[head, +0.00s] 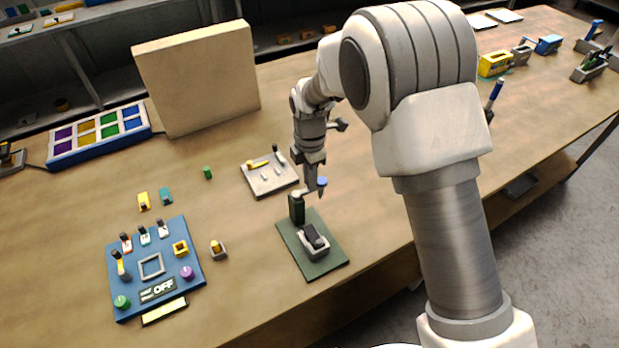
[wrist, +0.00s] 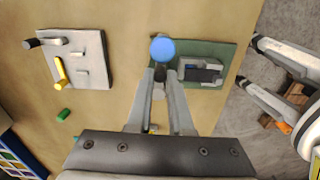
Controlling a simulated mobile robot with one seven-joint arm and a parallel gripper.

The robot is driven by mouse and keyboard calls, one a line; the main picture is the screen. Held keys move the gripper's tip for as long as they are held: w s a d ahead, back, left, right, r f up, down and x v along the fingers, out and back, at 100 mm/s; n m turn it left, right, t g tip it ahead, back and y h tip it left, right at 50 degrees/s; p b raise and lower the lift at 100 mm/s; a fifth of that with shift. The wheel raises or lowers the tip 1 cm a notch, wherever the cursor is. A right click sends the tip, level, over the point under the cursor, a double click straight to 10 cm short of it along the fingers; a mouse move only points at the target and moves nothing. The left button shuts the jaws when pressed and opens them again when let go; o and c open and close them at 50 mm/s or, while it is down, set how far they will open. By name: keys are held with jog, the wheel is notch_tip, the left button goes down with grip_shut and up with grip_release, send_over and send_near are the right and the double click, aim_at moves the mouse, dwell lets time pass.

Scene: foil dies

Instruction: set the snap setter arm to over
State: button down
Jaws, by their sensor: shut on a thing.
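A pale arm with a blue knob (head: 322,182) reaches from the post top, out to the side away from the block. In the wrist view the round blue knob (wrist: 163,48) lies just beyond my fingertips, and the grey block (wrist: 200,70) is to its right. My gripper (head: 317,190) is closed around the setter arm by the knob; its fingers (wrist: 160,78) hide most of the arm.
A grey board with small levers (head: 270,184) lies left of the setter. A blue panel (head: 190,263) with switches and knobs is at front left. A tall beige board (head: 197,78) stands behind. The table's front edge is close.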

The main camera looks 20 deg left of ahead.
aim_at(302, 196)
jog(key=s+m+b, duration=0.1)
jog(key=m, duration=0.3)
jog(key=s+m+b, duration=0.1)
jog(key=m+b, duration=0.1)
jog(key=m, duration=0.2)
jog(key=s+d+m+b, duration=0.1)
jog(key=s+m+b, duration=0.1)
jog(key=m, duration=0.3)
jog(key=shift+s+a+m+b, duration=0.15)
jog(key=shift+s+m+b, duration=0.2)
jog(key=shift+m, duration=0.75)
jog(key=shift+s+a+m+b, duration=0.1)
jog(key=shift+s+m+b, duration=0.2)
jog(key=shift+m, duration=0.8)
jog(key=c, duration=0.8)
grip_release()
notch_tip(302, 196, up, 18)
jog(key=shift+f, duration=0.25)
